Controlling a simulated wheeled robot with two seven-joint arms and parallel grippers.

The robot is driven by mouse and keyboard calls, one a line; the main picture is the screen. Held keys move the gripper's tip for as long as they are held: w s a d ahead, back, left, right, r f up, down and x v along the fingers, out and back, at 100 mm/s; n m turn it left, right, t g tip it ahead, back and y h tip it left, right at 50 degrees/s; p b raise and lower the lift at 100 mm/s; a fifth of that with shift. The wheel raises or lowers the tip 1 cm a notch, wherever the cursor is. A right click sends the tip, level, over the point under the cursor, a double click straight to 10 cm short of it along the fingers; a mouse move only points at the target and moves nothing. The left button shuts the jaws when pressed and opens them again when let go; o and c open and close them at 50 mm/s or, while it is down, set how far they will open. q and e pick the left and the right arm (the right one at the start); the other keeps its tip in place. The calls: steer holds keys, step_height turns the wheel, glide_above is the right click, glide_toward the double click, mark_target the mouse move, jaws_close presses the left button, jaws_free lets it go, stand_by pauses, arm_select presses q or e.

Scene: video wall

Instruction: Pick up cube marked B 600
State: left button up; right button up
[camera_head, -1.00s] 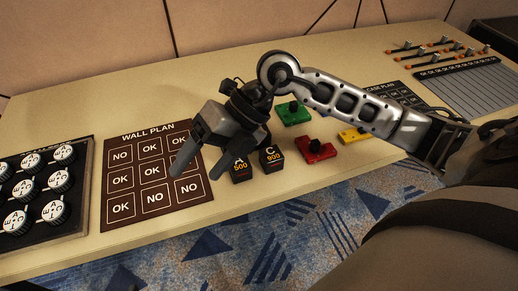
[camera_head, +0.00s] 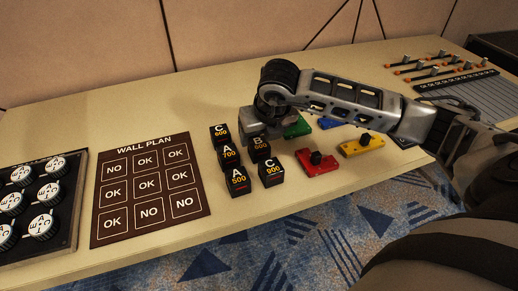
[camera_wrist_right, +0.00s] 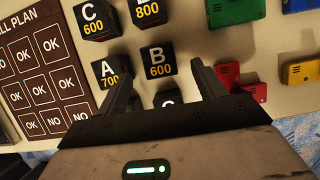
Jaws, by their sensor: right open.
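The black cube marked B 600 (camera_head: 259,148) stands on the table among other lettered cubes. In the right wrist view, cube B 600 (camera_wrist_right: 157,62) shows ahead of and between the two fingers of my right gripper (camera_wrist_right: 161,78). The gripper is open and empty, with cube B 600 apart from both fingers. In the head view my right gripper (camera_head: 248,120) is over the back of the cube group, its fingers mostly hidden by the wrist. My left gripper is not in view.
Cubes A 700 (camera_head: 229,155), C 600 (camera_head: 220,134), A 500 (camera_head: 237,181) and C 900 (camera_head: 271,173) stand close around. Cube 800 (camera_wrist_right: 147,11) is behind. Red (camera_head: 318,162) and yellow (camera_head: 362,145) blocks lie right. The wall plan board (camera_head: 152,190) lies left.

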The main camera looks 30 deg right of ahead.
mark_target(259, 143)
steer(key=shift+x, duration=2.7)
steer(key=shift+w+r, duration=0.1)
steer(key=c, duration=1.1)
